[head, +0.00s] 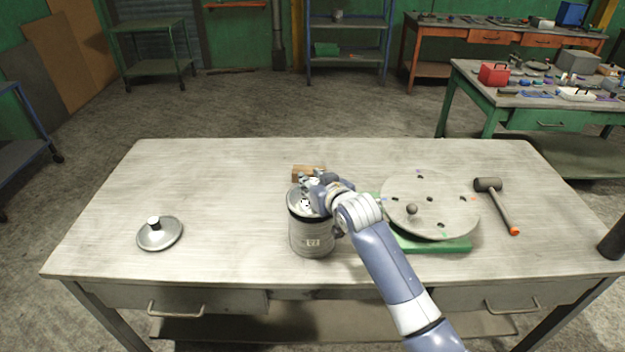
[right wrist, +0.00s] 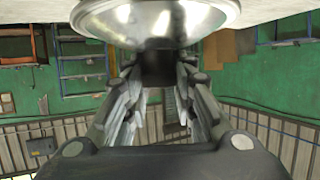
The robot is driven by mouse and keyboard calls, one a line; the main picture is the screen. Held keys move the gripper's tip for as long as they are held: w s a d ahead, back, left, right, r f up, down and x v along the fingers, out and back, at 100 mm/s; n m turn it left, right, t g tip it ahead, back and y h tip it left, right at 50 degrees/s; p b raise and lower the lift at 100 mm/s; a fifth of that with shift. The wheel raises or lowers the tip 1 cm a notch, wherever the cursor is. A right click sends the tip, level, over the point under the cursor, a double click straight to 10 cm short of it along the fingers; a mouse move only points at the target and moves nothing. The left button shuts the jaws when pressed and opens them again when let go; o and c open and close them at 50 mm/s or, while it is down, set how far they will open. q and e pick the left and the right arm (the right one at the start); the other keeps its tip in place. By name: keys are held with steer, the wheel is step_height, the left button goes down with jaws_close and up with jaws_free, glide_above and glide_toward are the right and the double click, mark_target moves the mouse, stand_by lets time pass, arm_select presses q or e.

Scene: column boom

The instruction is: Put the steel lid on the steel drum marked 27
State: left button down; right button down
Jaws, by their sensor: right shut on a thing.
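The steel drum (head: 311,238) stands upright near the middle of the table, with a small, blurred number label low on its front that may read 27. My right gripper (head: 318,190) is over the drum's top, reaching in from the right. In the right wrist view its fingers (right wrist: 158,85) are shut on the dark knob (right wrist: 158,66) of a shiny steel lid (right wrist: 110,18). In the head view the gripper partly hides the drum's top, so I cannot tell whether this lid rests on the rim. Another steel lid (head: 165,241) with a pale-topped knob lies on the table at left. My left gripper is not in view.
A wooden block (head: 301,173) lies just behind the drum. A round grey plate (head: 440,212) with holes sits on a green base (head: 450,245) to the right. A mallet (head: 497,200) lies farther right. The table (head: 220,190) between the left lid and the drum is clear.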

steer(key=shift+f, duration=0.2)
steer(key=shift+f, duration=0.55)
steer(key=shift+f, duration=0.1)
steer(key=c, duration=1.3)
jaws_free()
steer(key=shift+c, duration=0.2)
